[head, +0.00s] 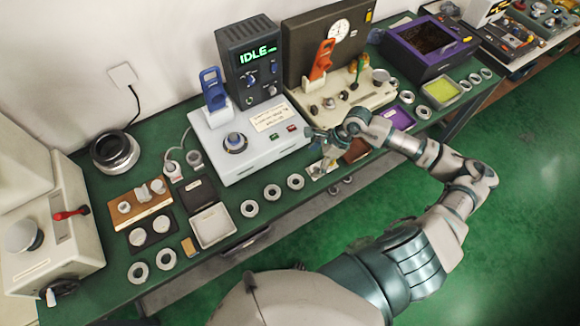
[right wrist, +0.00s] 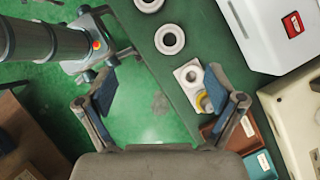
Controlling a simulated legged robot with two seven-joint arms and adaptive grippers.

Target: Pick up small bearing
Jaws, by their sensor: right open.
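Several pale metal bearing rings lie on the green bench. Three sit in a row along the front edge: a left ring (head: 249,208), a middle ring (head: 272,192) and a right ring (head: 295,181). I cannot tell which ring is the small bearing. My right gripper (head: 321,146) is open and empty, right of that row at the bench edge. In the right wrist view its spread fingers (right wrist: 160,82) stand over the floor and bench edge. A ring (right wrist: 170,39) lies beyond them, and a light plate with a round part (right wrist: 188,76) is near the right finger. My left gripper is out of view.
A white box (head: 250,140) with a dial stands behind the ring row. An open tray (head: 212,225) and two more rings (head: 138,272) are at the left. A brown tray (right wrist: 232,134) is beside the right finger. Open floor (head: 530,190) lies in front.

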